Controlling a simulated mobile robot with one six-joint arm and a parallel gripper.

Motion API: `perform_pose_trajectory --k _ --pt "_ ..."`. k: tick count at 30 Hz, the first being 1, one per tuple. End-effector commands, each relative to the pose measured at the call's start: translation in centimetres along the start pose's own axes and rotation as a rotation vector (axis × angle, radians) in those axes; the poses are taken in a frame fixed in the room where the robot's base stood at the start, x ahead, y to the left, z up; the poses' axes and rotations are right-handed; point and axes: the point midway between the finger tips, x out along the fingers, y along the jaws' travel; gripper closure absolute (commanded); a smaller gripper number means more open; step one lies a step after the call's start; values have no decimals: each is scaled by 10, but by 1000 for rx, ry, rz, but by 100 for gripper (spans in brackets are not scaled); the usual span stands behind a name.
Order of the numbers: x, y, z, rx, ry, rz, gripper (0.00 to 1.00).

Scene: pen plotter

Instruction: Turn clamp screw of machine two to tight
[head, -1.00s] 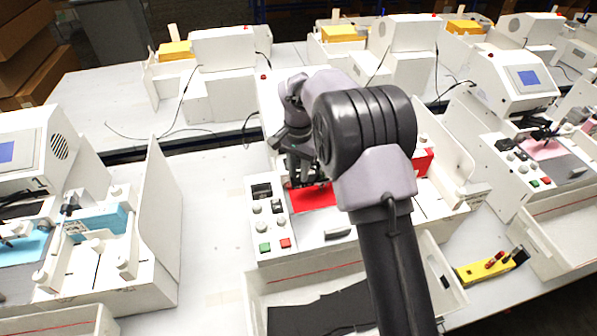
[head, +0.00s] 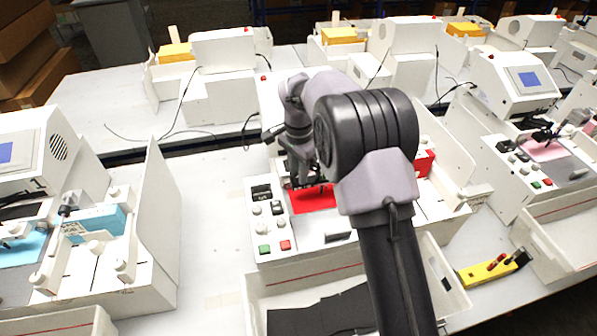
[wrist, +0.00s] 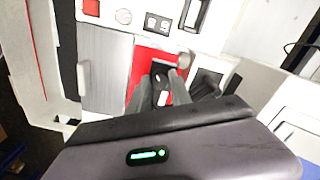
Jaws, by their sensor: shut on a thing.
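The machine in front of me, with a red plate (head: 311,200) and a white button panel (head: 267,222), stands mid-picture in the head view. My gripper (head: 316,184) reaches down over the back of its red plate. In the wrist view, the two fingers (wrist: 162,90) are close together over the red plate (wrist: 146,62). A small dark piece with a light mark, apparently the clamp screw (wrist: 162,97), shows between them. The gripper is shut on it. My arm hides part of the machine in the head view, and the fingers hide most of the screw.
Similar machines stand left, with a blue plate (head: 24,247), and right, with a pink plate (head: 548,149). A white bin (head: 258,288) with dark sheets is in front. A yellow holder (head: 487,272) lies at lower right. White table between the left and middle machines is clear.

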Motion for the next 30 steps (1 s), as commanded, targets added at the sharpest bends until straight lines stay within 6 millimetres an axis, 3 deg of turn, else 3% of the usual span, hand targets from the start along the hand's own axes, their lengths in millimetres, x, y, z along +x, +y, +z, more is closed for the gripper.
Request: perform_pose_trajectory --k 4,5,8,18,22,30 --pt "-1 -1 0 1 1 -3 100" --pt "-1 -1 0 0 1 -3 71" --pt "-1 -1 0 0 1 -2 53" --pt "-5 0 0 0 0 -2 53" --pt "-34 -1 0 1 1 -4 53" --pt "-126 -1 0 0 1 -4 53"
